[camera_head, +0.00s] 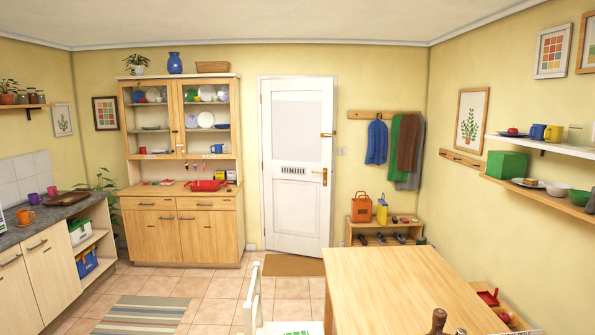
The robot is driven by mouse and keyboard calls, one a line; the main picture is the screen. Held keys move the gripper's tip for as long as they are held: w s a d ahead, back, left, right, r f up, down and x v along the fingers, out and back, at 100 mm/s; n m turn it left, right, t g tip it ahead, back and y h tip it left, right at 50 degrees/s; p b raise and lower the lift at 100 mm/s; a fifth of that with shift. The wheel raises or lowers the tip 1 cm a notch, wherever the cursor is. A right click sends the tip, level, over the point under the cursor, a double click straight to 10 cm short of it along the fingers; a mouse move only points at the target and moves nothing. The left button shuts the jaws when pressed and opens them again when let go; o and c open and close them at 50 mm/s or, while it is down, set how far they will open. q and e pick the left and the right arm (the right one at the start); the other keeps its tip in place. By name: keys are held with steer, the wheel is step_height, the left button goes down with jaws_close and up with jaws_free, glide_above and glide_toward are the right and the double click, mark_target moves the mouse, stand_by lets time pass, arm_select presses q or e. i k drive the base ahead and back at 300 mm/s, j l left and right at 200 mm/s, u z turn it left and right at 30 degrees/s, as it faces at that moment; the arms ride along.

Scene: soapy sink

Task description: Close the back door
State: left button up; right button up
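The white back door (297,205) stands in the far wall at the middle of the head view. It has a brass handle (320,172), a latch higher on its right edge and a dark slotted letter plate. Its hinge side seems to be on the left. Its bottom edge slants nearer to me towards the right, so it looks slightly ajar into the room. Its right edge covers the frame on that side, and the gap itself is not visible. Neither of my grippers is in view.
A brown doormat (292,265) lies before the door. A wooden dresser (183,225) stands left of it, a shoe bench (384,229) right. A wooden table (410,285) fills the lower right; a white chair (252,300) stands beside it. Tiled floor is open at centre left.

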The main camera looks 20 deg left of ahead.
mark_target(296, 113)
steer(key=j+u, duration=0.5)
steer(key=i+j+u, duration=0.25)
steer(key=j+u, duration=0.2)
steer(key=j, duration=0.15)
steer(key=i+j+u, duration=0.75)
steer(key=j+u, duration=0.15)
steer(key=i+j+z, duration=0.1)
steer(key=i, duration=0.4)
steer(key=i+j+z, duration=0.1)
steer(key=i+j, duration=0.2)
steer(key=i, duration=0.2)
steer(key=i+l+z, duration=0.2)
steer(key=i+z, duration=0.3)
steer(key=i, duration=0.4)
steer(key=i+j+z, duration=0.1)
steer(key=i+z, duration=0.4)
steer(key=i, duration=0.4)
steer(key=i+z, duration=0.15)
steer(key=i, duration=0.4)
steer(key=i+z, duration=0.15)
steer(key=i, duration=0.4)
steer(key=i+j+z, duration=0.1)
steer(key=i, duration=0.45)
steer(key=i+j+z, duration=0.15)
steer(key=i, duration=0.4)
steer(key=i+l+z, duration=0.15)
steer(key=i+z, duration=0.8)
steer(key=i+j+z, duration=0.3)
steer(key=i+z, duration=0.15)
steer(key=i, duration=0.2)
